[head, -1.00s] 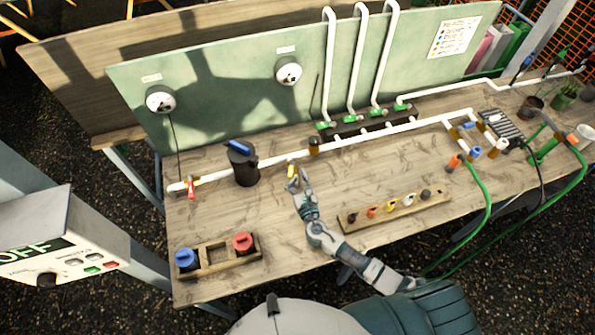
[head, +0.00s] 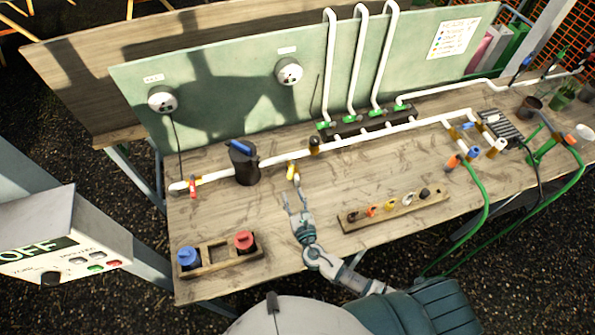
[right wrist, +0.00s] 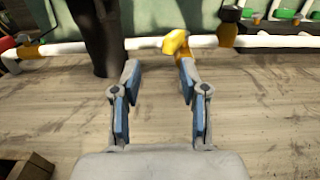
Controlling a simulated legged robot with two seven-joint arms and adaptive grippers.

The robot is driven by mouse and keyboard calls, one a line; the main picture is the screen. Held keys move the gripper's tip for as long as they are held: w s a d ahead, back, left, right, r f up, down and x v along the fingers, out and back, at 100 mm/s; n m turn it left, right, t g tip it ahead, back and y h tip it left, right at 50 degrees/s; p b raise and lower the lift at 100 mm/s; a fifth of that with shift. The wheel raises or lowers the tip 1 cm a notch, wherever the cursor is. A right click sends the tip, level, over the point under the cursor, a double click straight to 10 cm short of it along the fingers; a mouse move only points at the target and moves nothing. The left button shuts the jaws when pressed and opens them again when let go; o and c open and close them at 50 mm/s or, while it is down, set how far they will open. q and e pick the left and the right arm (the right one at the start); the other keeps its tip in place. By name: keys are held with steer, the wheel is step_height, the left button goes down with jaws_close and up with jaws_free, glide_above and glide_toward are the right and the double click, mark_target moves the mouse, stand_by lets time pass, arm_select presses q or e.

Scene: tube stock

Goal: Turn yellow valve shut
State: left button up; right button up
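The yellow valve (head: 291,171) sits on the white pipe, between the black canister and an amber fitting. In the right wrist view its yellow handle (right wrist: 177,44) lies just beyond the right fingertip, with its stem pointing down toward me. My right gripper (head: 294,199) is in front of the valve, over the table. In the right wrist view the gripper (right wrist: 158,80) has its two fingers well apart with nothing between them. It appears apart from the handle. My left gripper is not in view.
The black canister (head: 244,167) with a blue handle stands left of the valve. A red valve (head: 192,186) is farther left. A wooden tray (head: 218,267) and a rack of coloured knobs (head: 350,226) lie nearer. The tabletop around my right gripper is clear.

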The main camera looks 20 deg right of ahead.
steer(key=shift+s+a, duration=0.4)
steer(key=shift+s, duration=0.25)
steer(key=shift+s+a, duration=0.35)
steer(key=shift+s, duration=0.3)
steer(key=shift+s+a, duration=0.45)
steer(key=shift+s, duration=0.6)
steer(key=shift+s+a, duration=0.4)
steer(key=shift+s, duration=0.7)
steer(key=shift+s+a, duration=0.45)
steer(key=shift+s, duration=0.6)
steer(key=s, duration=1.2)
steer(key=shift+d, duration=0.2)
